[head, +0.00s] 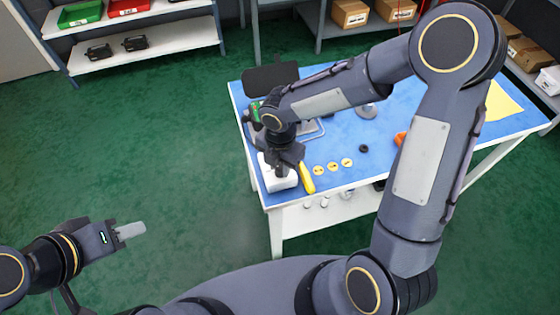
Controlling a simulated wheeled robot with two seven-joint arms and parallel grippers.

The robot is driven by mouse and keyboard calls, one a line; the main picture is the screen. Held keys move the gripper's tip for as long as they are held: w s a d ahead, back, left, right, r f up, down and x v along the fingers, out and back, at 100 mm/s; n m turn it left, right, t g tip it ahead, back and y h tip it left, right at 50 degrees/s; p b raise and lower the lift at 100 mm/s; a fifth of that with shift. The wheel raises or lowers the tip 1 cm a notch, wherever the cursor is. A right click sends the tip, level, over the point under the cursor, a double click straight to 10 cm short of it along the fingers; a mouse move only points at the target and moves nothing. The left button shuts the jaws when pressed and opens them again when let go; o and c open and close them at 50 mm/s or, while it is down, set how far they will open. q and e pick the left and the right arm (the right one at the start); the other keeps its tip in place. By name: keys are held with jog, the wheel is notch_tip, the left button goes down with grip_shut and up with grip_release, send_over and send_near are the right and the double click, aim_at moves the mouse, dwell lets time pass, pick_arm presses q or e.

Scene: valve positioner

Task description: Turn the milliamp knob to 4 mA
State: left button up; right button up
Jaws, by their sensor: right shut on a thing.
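A white box (270,183) stands at the near left corner of the blue-topped table (330,139). My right gripper (282,172) reaches down onto the top of this box and is shut on a small part there, which looks to be the milliamp knob. The gripper hides the knob, and its scale or reading cannot be seen. My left gripper (131,231) is off the table, over the green floor at the lower left. It holds nothing visible, and its fingers overlap from this side, so their opening cannot be told.
A yellow-handled tool (307,179) lies just right of the box. Several round yellow pieces (333,167) and a black disc (364,148) lie further right. A green and grey device (254,111) stands behind the gripper. My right arm spans the table.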

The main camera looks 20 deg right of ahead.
aim_at(280, 167)
jog(key=shift+n, duration=0.5)
jog(key=o, duration=1)
jog(key=shift+r+p, duration=0.3)
jog(key=shift+r, duration=3.6)
